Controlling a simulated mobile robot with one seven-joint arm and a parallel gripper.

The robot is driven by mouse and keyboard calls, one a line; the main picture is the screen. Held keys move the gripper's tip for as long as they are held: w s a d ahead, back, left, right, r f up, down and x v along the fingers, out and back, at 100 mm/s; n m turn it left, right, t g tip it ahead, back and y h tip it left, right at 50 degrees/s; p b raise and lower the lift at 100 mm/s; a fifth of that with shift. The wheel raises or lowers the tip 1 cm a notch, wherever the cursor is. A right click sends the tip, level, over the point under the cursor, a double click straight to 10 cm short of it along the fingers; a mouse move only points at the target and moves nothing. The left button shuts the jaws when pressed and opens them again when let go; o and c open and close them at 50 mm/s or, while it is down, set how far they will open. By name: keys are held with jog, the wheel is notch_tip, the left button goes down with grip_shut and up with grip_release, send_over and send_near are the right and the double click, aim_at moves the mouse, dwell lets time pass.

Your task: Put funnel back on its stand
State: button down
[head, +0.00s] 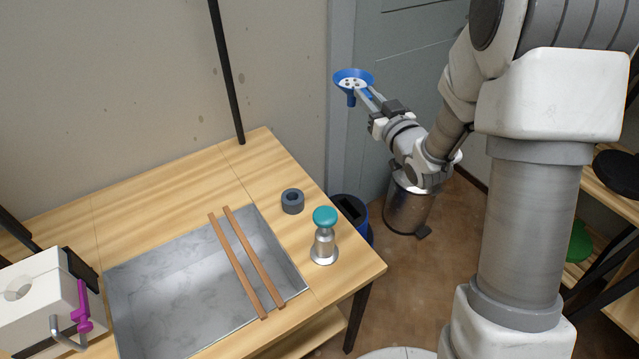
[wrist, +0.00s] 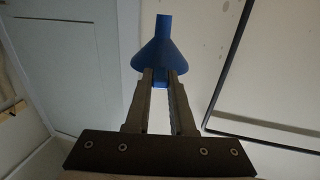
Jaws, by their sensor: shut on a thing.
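The blue funnel (head: 341,76) is in my gripper (head: 367,96), held in the air beyond the table's right end, in front of the wall and door. Its wide mouth faces up, with a pale holed disc showing inside, and its spout points down. In the wrist view the funnel (wrist: 160,54) sits at the fingertips of my gripper (wrist: 160,82), which is shut on it at the rim side. A dark grey ring (head: 292,207) lies on the table near its right edge; it may be the stand, but I cannot tell for sure.
A metal piece with a teal knob (head: 325,216) stands near the table's front right corner. Two wooden strips (head: 236,262) cross a sunken grey basin (head: 160,285). A white machine with a magenta lever (head: 82,306) is at left. A blue bin (head: 362,222) and metal bin (head: 405,212) stand on the floor.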

jog(key=s+a+f+n+g+y+b, duration=0.4)
jog(key=a+f+b, duration=0.1)
jog(key=f+b, duration=0.4)
jog(key=s+a+f+n+g+y+b, duration=0.4)
jog(key=s+a+f+g+y+b, duration=0.1)
jog(key=f+b, duration=0.4)
jog(key=shift+n+b, duration=0.3)
jog(key=shift+s+f+b, duration=0.15)
jog(key=shift+f+b, duration=0.95)
jog(key=shift+f, duration=1.25)
dwell(1.9)
jog(key=c, duration=0.7)
grip_release()
jog(key=p+v, duration=0.2)
jog(key=v, duration=0.6)
jog(key=p+v, duration=0.1)
jog(key=v, duration=0.8)
jog(key=shift+d+r+p, duration=0.15)
jog(key=shift+d+p, duration=0.2)
jog(key=shift+d, duration=0.05)
